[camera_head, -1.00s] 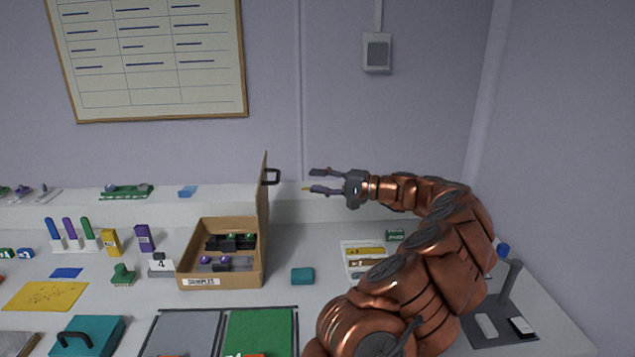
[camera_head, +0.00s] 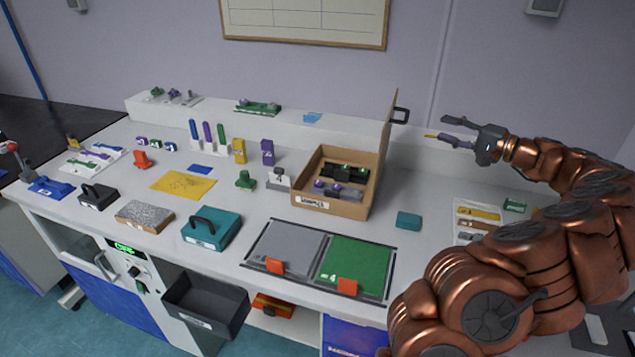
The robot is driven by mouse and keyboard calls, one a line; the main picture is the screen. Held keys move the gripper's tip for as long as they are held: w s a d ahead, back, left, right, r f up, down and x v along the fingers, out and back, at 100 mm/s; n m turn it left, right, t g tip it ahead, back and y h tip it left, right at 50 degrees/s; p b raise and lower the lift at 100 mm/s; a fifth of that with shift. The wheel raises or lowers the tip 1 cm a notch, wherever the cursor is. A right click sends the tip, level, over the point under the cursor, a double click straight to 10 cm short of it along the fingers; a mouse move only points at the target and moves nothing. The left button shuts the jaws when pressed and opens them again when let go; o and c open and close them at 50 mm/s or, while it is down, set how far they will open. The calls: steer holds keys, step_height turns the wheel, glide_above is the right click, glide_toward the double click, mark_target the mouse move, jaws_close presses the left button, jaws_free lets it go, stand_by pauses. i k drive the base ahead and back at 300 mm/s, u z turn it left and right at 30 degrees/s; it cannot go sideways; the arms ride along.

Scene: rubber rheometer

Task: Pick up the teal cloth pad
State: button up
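My arm reaches in from the lower right. A larger teal case with a dark handle (camera_head: 211,230) stands farther left on the bench.
The cardboard box (camera_head: 329,205) with its upright lid stands left of the pad. A grey and green mat pair (camera_head: 358,262) lies in front. A tray of small items (camera_head: 478,213) is to the right. Bare bench surrounds the pad. An open dark drawer (camera_head: 206,304) juts out below.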

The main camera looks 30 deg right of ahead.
mark_target(403, 220)
steer(key=z, duration=1.25)
